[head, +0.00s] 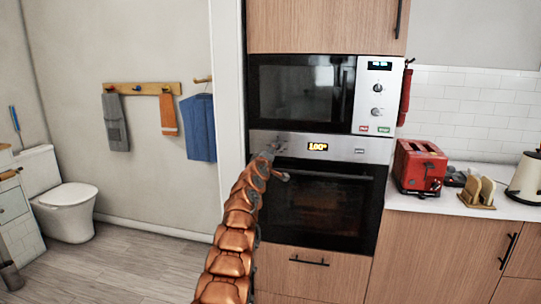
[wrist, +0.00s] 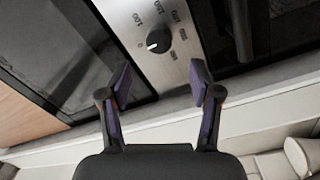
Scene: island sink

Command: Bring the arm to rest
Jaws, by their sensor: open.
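My gripper (wrist: 160,87) is open and empty in the wrist view, its two dark fingers apart. Beyond the fingers is a steel panel (wrist: 140,10) with a round black knob (wrist: 158,40) and printed numbers around it. In the head view my copper-coloured arm reaches up from the bottom middle. Its end, with my gripper (head: 280,165), is in front of the left part of the oven panel (head: 322,146). The fingers are small there. I cannot tell from these views whether they touch anything.
The oven (head: 325,200) has a lit display and a closed door, with a microwave (head: 300,92) above it. A red toaster (head: 418,166), a toast rack (head: 478,190) and a kettle (head: 527,178) stand on the right counter. Open floor (head: 120,265) and a toilet (head: 68,205) are at left.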

